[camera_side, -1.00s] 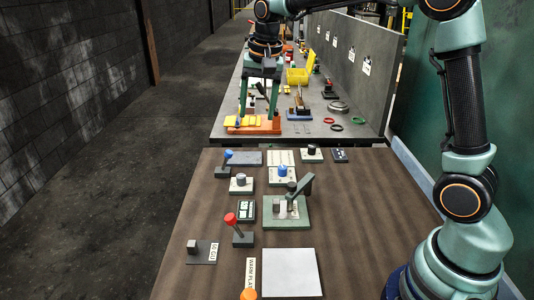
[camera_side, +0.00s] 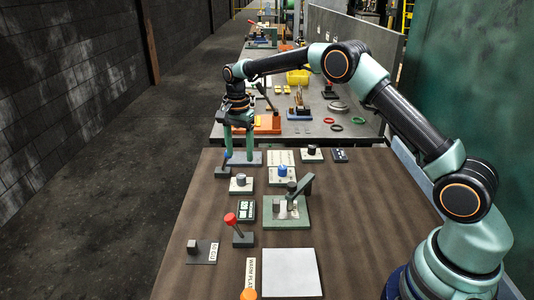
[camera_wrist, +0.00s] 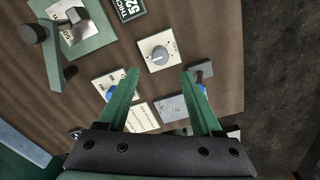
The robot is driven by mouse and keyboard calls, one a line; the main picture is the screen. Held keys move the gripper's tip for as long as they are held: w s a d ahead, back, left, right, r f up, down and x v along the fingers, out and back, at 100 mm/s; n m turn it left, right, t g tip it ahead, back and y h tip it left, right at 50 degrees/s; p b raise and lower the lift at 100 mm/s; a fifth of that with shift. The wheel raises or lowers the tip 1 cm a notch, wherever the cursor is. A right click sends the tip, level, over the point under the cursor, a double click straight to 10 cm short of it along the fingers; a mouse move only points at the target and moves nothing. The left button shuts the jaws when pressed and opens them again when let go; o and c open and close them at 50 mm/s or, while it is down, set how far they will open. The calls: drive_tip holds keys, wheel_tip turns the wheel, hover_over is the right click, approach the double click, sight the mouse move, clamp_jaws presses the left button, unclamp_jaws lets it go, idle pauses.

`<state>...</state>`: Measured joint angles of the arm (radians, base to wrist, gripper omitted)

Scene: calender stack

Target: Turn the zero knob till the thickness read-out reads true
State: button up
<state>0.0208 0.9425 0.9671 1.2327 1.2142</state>
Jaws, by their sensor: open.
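A grey round knob (camera_side: 241,180) stands on a white plate on the brown table. It also shows in the wrist view (camera_wrist: 159,53), with a white pointer line and marks around it. I cannot read its label. The dark thickness read-out (camera_side: 246,210) lies on the near side of the knob. In the wrist view the read-out (camera_wrist: 127,9) is cut off by the frame, and I see digits like "52". My gripper (camera_side: 239,158) is open and empty, above the far left part of the table. In the wrist view the knob lies just beyond the fingertips (camera_wrist: 159,72), apart from them.
A blue knob (camera_side: 283,170) and a black knob (camera_side: 312,151) stand to the right. A green gauge stand (camera_side: 307,216) and a red-topped lever (camera_side: 231,219) are nearer. A blue-topped lever (camera_side: 222,172) is close to my gripper. A pale square plate (camera_side: 290,272) lies in front.

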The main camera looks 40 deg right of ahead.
sight(241, 176)
wheel_tip(241, 176, down, 8)
drive_tip(key=shift+r, duration=0.1)
idle(0.4)
clamp_jaws()
